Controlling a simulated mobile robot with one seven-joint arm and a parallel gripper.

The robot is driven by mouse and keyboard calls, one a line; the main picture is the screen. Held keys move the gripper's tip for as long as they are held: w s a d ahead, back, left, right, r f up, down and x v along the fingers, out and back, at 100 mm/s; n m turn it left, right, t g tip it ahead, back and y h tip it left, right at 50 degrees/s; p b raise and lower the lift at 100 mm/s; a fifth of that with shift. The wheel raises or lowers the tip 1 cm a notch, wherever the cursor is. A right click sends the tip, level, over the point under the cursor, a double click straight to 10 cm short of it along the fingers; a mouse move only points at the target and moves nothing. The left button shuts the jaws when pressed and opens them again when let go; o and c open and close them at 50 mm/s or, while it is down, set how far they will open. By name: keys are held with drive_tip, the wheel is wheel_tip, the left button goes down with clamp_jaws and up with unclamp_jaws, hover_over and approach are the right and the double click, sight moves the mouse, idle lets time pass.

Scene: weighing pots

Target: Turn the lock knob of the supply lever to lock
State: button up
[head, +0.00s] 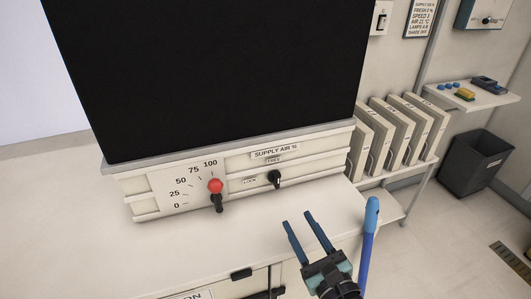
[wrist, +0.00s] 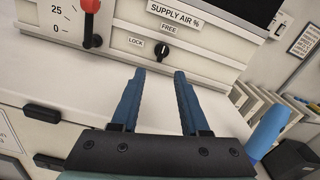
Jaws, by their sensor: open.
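The supply lever has a red ball handle (head: 215,186) on a black stem. It stands in front of a dial plate marked 0 to 100, and its red handle (wrist: 91,6) is cut by the top edge in the wrist view. The black lock knob (head: 275,178) is to its right, below the SUPPLY AIR % and FREE labels, with a LOCK label (wrist: 135,42) at its left. The knob (wrist: 162,51) has a pale mark near its top, towards FREE. My gripper (head: 295,219) is open and empty, in front of the knob and apart from it.
The panel is on the front of a cabinet with a large black screen (head: 205,75) above it. A white counter (head: 170,250) lies below. A blue rod (head: 370,240) stands right of my gripper. Upright binders (head: 390,135) and a dark bin (head: 475,163) are further right.

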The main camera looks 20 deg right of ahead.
sight(278, 182)
drive_tip(key=m, duration=0.1)
drive_tip(key=m+p, duration=0.1)
drive_tip(key=shift+s+d+m, duration=0.25)
drive_tip(key=shift+s+m, duration=0.05)
drive_tip(key=shift+s, duration=0.05)
drive_tip(key=w, duration=1.2)
drive_tip(key=shift+w+a, duration=0.35)
drive_tip(key=shift+w, duration=0.05)
clamp_jaws()
